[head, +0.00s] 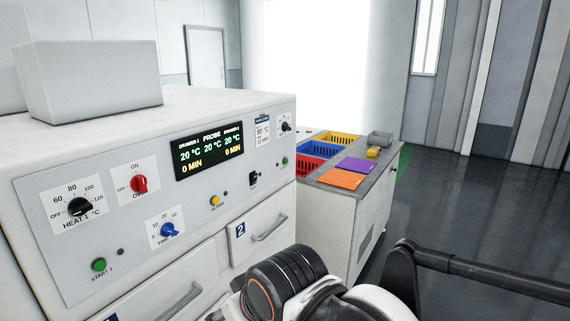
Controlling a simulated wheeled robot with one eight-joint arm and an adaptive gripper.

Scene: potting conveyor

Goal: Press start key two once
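A white machine with a grey control panel (75,240) fills the left of the head view. A green button (99,264) at the panel's lower left is marked START 1. A second green button (285,161) sits at the panel's far right edge, right of a small black switch (253,179); its label is too small to read. Nothing touches either button. Parts of my arm show at the bottom of the view, but my gripper's fingers are not in view.
Other panel controls are a black heat knob (80,206), a red knob (139,183), a blue time knob (168,230) and a yellow button (215,201). Drawer two (262,225) is closed below. Right of the machine, a grey-topped cabinet (378,190) holds coloured bins. The dark floor beyond is clear.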

